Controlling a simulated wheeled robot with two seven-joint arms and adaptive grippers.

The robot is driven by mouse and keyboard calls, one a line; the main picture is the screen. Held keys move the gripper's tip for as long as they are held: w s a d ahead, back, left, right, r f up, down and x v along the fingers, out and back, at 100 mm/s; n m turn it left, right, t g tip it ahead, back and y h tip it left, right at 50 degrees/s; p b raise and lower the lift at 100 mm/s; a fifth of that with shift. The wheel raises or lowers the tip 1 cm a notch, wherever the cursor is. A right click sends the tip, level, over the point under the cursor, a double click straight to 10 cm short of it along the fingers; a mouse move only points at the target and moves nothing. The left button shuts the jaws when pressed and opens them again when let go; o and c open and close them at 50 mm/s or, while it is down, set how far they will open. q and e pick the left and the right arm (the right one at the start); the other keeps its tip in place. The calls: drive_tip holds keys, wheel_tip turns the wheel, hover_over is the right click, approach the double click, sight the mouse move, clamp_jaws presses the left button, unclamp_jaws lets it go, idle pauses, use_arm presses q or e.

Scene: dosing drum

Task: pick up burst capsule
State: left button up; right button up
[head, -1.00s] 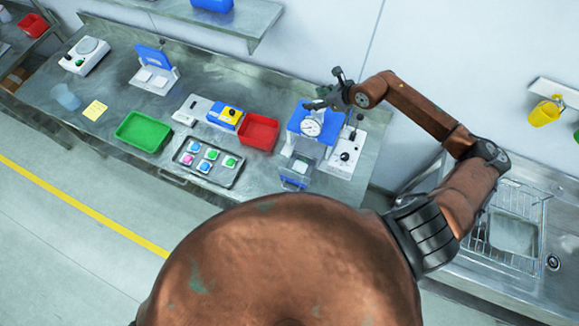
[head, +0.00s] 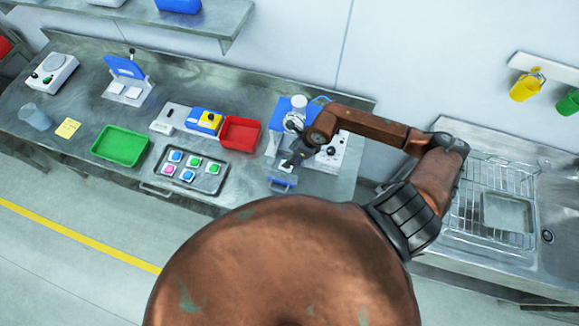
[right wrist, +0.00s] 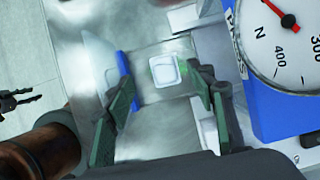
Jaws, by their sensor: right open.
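The burst capsule (right wrist: 165,72) appears in the right wrist view as a white square pad with green around it, lying on a pale plate below the press. My right gripper (right wrist: 162,90) is open, with one dark green finger to each side of the capsule and clear gaps between. I cannot tell how far above it the fingertips are. In the head view my right gripper (head: 288,163) is over the front of the blue-and-white press (head: 298,104) and hides the capsule. Dark prongs, apparently my left gripper (right wrist: 18,100), show at the left edge of the wrist view, their opening unclear.
The press body and dial (right wrist: 288,40) stand close right of the gripper in the wrist view. A clear panel with a blue edge (right wrist: 124,75) is near the left finger. A red bin (head: 240,132), a tray of coloured capsules (head: 212,183) and a green bin (head: 121,145) lie left.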

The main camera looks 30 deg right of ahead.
drive_tip(key=shift+s+f, duration=0.3)
drive_tip(key=shift+f, duration=0.65)
drive_tip(key=shift+p+x, duration=0.4)
drive_tip(key=shift+x, duration=0.5)
drive_tip(key=f+p, duration=0.1)
drive_tip(key=f, duration=0.3)
drive_tip(key=shift+w+p, duration=0.35)
drive_tip(key=shift+w, duration=0.05)
drive_tip(key=shift+w+a+f, duration=0.1)
drive_tip(key=shift+w+f, duration=0.05)
drive_tip(key=shift+f, duration=0.4)
drive_tip(key=c, duration=0.8)
drive_tip(key=shift+o, duration=0.2)
